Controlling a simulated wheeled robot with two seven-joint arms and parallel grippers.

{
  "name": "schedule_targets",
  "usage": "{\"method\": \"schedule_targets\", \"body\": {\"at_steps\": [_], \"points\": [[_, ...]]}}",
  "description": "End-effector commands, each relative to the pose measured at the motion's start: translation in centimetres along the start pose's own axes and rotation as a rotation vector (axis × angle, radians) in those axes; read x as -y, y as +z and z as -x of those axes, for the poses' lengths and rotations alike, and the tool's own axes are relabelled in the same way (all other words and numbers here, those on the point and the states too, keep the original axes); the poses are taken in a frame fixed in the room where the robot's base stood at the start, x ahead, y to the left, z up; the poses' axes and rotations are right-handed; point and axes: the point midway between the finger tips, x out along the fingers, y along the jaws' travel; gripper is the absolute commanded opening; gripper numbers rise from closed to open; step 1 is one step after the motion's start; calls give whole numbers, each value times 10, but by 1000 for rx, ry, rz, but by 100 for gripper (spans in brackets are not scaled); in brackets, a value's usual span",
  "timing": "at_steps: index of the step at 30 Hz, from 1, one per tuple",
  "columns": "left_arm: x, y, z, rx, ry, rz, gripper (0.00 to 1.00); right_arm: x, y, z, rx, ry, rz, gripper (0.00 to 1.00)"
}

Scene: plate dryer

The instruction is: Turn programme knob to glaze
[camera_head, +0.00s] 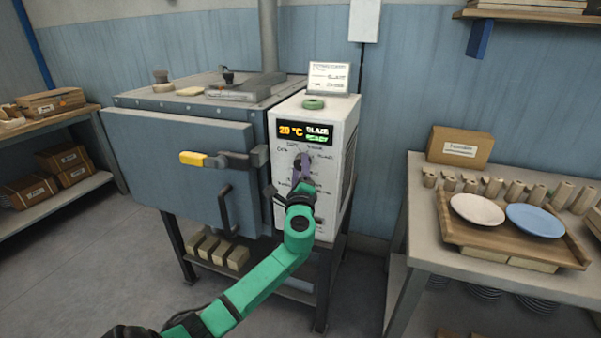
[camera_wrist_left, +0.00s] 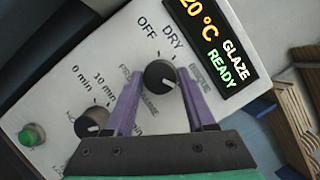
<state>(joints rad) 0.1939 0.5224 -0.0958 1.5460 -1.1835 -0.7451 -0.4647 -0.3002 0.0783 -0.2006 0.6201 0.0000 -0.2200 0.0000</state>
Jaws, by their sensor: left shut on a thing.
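The black programme knob (camera_wrist_left: 159,75) is on the white control panel (camera_head: 342,134) of the kiln-like dryer, with OFF, DRY and BISQUE printed around it. My left gripper (camera_head: 303,172) has its purple fingers on both sides of this knob. In the left wrist view the gripper (camera_wrist_left: 161,78) is shut on the knob. The display (camera_head: 305,132) reads 20 °C, GLAZE and READY, and it also shows in the left wrist view (camera_wrist_left: 212,42). My right gripper is not in view.
A second knob (camera_wrist_left: 92,122) with minute marks and a green button (camera_wrist_left: 31,134) sit beside the programme knob. The shut door has a yellow-ended lever (camera_head: 206,159). A table (camera_head: 426,235) with plates stands to the right, apart from my arm.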

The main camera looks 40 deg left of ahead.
Motion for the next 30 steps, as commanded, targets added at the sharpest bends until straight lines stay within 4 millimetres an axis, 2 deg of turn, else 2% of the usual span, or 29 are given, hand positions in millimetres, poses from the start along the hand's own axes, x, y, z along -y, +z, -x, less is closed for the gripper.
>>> {"method": "schedule_targets", "body": {"at_steps": [14,15,17,18,26,30], "points": [[1,1,-1,2,-9,-18,0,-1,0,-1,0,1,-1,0],[1,1,-1,2,-10,-18,59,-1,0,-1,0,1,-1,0],[1,1,-1,2,-10,-18,82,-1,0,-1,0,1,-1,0],[1,1,-1,2,-9,-17,85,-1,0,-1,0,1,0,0],[1,0,0,0,-8,-16,85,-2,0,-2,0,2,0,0],[-1,-1,10,-1,-7,-15,85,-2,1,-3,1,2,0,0]]}}
